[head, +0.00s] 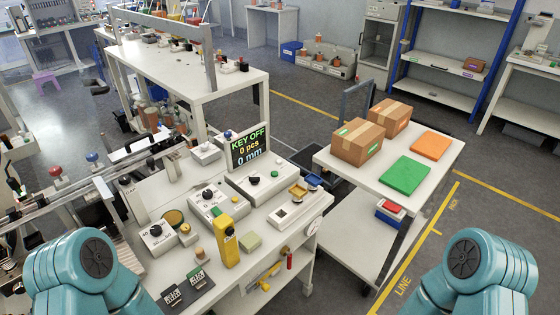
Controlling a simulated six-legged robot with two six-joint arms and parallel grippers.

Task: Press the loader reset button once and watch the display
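The display (248,145) stands upright on the white bench and reads "KEY OFF", "0 pcs", "0 mm". Below it is a pale control box (244,186) with a black knob (254,181) and a green button (275,174). A second control box (224,204) in front has a black dial and a green button (216,211). A small box behind carries a blue knob (228,134). The labels are too small to read, so I cannot tell which is the loader reset button. My teal arm links show at the bottom left and right; neither gripper is in view.
A yellow upright device (229,242) stands near the bench's front, beside a dial box (155,233) and dark cards (188,287). A white cart (440,170) at right holds two cartons (357,141), a green board (404,175) and an orange board (430,145). Open floor lies right of the cart.

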